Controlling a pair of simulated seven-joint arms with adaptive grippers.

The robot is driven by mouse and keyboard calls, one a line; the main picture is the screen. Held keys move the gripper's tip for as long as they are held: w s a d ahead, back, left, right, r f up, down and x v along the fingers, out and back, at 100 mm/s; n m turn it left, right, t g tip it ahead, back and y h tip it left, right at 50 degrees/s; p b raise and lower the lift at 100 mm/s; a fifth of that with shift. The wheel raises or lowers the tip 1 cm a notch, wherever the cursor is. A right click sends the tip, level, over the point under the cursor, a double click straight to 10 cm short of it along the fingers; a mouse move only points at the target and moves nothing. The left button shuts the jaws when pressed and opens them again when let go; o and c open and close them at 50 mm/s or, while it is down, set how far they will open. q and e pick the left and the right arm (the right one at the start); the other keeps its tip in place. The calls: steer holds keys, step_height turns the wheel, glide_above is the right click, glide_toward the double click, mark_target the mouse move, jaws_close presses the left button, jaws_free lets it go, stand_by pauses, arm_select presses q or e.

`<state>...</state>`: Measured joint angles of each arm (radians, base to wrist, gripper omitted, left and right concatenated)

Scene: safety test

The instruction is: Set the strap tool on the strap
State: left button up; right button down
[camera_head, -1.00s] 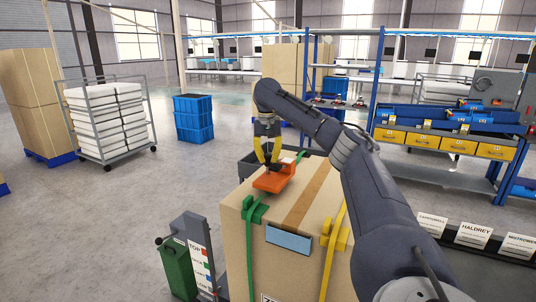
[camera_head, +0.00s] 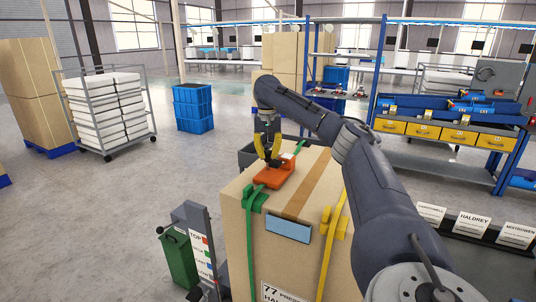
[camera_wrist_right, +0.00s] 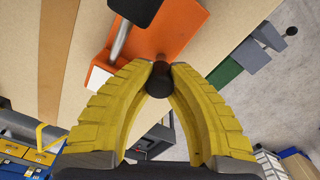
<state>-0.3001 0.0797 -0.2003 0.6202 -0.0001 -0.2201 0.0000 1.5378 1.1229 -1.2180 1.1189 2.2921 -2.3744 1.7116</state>
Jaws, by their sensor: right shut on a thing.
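The orange strap tool (camera_head: 278,174) is at the top of a large cardboard box (camera_head: 240,222), over the line of the green strap (camera_head: 250,248). Its near end is close to the green corner protector (camera_head: 254,199). Whether the tool rests on the strap or hangs just above it, I cannot tell. My right gripper (camera_head: 270,160) is shut on the tool's dark handle. In the right wrist view, the yellow fingers (camera_wrist_right: 160,72) close around its round dark end, with the orange body (camera_wrist_right: 165,35) beyond. My left gripper is out of view.
A yellow strap (camera_head: 333,245) runs down the box's right side, with a blue label (camera_head: 289,229) between the straps. A green bin (camera_head: 180,258) stands at the lower left. A workbench with yellow drawers (camera_head: 424,131) is at the right.

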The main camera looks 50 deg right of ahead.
steer(key=c, duration=0.9)
jaws_free()
steer(key=shift+r, duration=0.1)
steer(key=shift+r, duration=3.4)
